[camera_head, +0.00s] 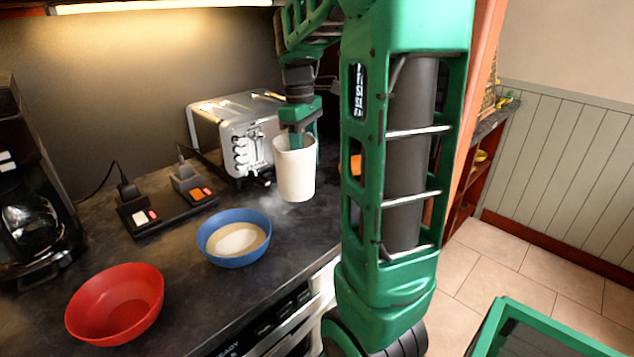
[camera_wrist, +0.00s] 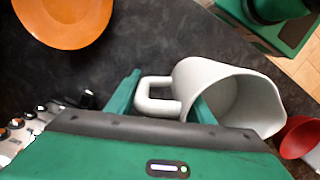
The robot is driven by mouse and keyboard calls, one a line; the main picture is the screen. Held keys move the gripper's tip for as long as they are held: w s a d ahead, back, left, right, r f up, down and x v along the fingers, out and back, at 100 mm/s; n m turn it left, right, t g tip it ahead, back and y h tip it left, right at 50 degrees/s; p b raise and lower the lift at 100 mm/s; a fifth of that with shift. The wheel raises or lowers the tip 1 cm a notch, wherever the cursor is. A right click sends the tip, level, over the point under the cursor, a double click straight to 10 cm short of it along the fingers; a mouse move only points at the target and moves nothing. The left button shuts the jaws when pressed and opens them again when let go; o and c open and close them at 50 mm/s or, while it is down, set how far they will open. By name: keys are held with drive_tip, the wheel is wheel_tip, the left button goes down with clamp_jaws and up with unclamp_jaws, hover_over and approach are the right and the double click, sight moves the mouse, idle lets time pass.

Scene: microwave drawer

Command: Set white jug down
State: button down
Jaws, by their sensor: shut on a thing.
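The white jug (camera_head: 295,176) is upright at the counter, just right of the toaster in the head view. My gripper (camera_head: 297,138) reaches down from above to its rim. In the wrist view the jug (camera_wrist: 245,98) shows its open mouth and its handle. My gripper (camera_wrist: 166,92) has one finger left of the handle and the other at the jug's rim, so it is shut on the jug. The dark counter (camera_head: 180,260) lies below. I cannot tell whether the jug's base touches it.
A silver toaster (camera_head: 240,130) stands close left of the jug. A blue bowl (camera_head: 234,240) with pale contents and a red bowl (camera_head: 116,303) stand nearer the front. A black coffee machine (camera_head: 30,200) is far left. An orange bowl (camera_wrist: 65,22) shows in the wrist view.

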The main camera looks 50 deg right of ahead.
drive_tip(key=d+f, duration=0.2)
drive_tip(key=d, duration=0.1)
drive_tip(key=d+f, duration=0.1)
drive_tip(key=d, duration=0.1)
drive_tip(key=shift+s, duration=0.4)
drive_tip(key=shift+f, duration=1.95)
drive_tip(key=c, duration=0.8)
unclamp_jaws()
drive_tip(key=shift+a+f, duration=0.1)
drive_tip(key=shift+c, duration=0.2)
wheel_tip(320, 180, up, 12)
drive_tip(key=w, duration=0.1)
drive_tip(key=shift+w, duration=0.15)
